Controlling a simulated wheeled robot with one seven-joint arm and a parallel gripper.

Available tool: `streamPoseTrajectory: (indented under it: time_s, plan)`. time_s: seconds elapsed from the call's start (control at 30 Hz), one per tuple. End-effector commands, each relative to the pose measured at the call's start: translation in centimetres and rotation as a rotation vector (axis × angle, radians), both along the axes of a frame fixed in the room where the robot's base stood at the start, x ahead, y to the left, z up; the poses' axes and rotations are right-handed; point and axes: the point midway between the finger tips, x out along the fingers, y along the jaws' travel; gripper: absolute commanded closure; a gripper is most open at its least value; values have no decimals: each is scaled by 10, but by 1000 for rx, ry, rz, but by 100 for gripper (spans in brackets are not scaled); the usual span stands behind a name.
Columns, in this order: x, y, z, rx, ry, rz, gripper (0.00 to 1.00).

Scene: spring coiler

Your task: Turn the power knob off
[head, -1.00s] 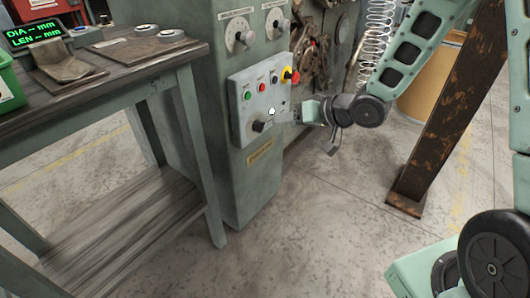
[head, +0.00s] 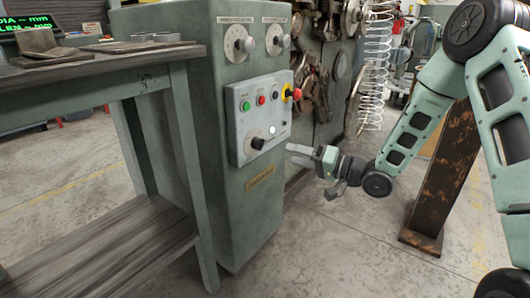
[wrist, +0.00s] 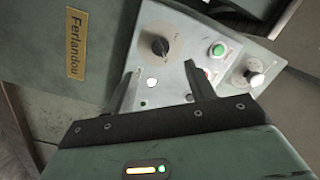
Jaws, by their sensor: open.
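The black power knob (head: 258,143) sits low on the grey control panel (head: 236,125), on the front of the green machine. In the wrist view the knob (wrist: 160,45) shows just beyond the fingertips, between their lines, with a light pointer mark on it. My gripper (head: 293,155) is to the right of the panel and a little lower than the knob in the head view, apart from it. In the wrist view my gripper (wrist: 163,70) has its two fingers spread, with nothing between them. No contact with the knob shows.
The panel also carries a green button (head: 245,106), a red button (head: 261,100) and a red-and-yellow emergency stop (head: 292,93). Two dials (head: 240,43) are above. A workbench (head: 100,76) stands at left, a rusty post (head: 436,185) at right. Floor before the panel is clear.

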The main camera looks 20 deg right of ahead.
Motion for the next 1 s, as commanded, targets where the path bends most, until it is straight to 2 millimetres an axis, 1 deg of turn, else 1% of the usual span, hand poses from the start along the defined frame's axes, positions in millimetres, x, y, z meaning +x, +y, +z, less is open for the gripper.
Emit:
streamPoseTrajectory:
  time_s: [0.03, 0.3, 0.5, 0.7, 0.97, 1.0]
  plan:
    - [8, 8, -3, -1, -3, 3, 45]
    - [49, 45, -3, -1, -3, 1, 45]
    - [69, 64, -2, -1, -2, 1, 45]
    - [77, 71, 0, 0, 0, -1, 45]
    - [77, 71, 0, 0, 0, -1, 45]
    - [77, 71, 0, 0, 0, -1, 56]
